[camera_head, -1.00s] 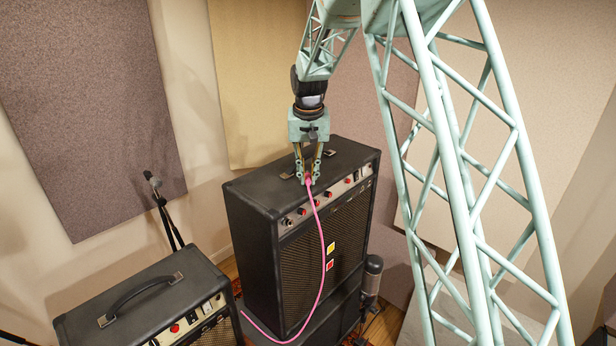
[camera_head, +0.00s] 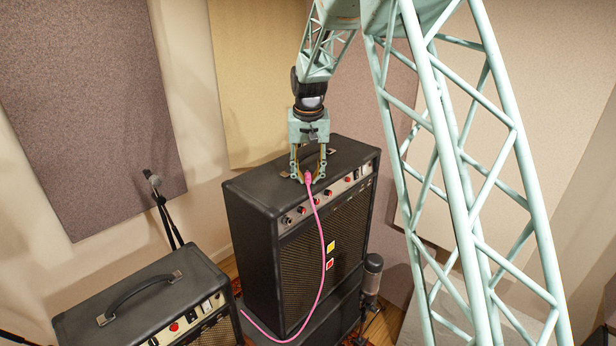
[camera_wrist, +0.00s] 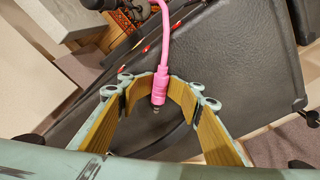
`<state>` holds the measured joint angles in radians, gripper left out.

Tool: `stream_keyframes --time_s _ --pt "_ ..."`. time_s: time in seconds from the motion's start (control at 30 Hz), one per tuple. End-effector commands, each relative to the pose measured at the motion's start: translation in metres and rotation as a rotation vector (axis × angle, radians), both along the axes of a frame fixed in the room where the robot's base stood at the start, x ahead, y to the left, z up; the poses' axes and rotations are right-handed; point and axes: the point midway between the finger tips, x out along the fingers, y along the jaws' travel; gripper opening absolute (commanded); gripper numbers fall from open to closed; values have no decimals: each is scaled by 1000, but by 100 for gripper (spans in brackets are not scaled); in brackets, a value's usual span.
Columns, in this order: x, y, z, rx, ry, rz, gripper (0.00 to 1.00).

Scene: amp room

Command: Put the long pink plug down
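The long pink plug (camera_head: 307,178) is at the front edge of the tall black amp's top (camera_head: 262,186), with its pink cable hanging down the amp's front. In the wrist view the plug (camera_wrist: 159,88) shows between my fingers, its dark metal tip pointing toward the bottom of the picture. Whether the plug rests flat on the amp's top is hard to tell.
A smaller black amp (camera_head: 150,290) with a handle stands at the lower left. A microphone on a stand (camera_head: 160,200) is behind it. Another microphone (camera_head: 372,272) stands right of the tall amp. The tall amp's handle (camera_head: 312,158) lies behind and under my gripper.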

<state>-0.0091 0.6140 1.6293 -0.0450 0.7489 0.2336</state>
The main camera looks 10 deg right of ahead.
Motion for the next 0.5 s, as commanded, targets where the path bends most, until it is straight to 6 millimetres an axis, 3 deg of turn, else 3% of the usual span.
stream_keyframes --time_s 0.5 --pt "-2 0 6 0 6 0 25"
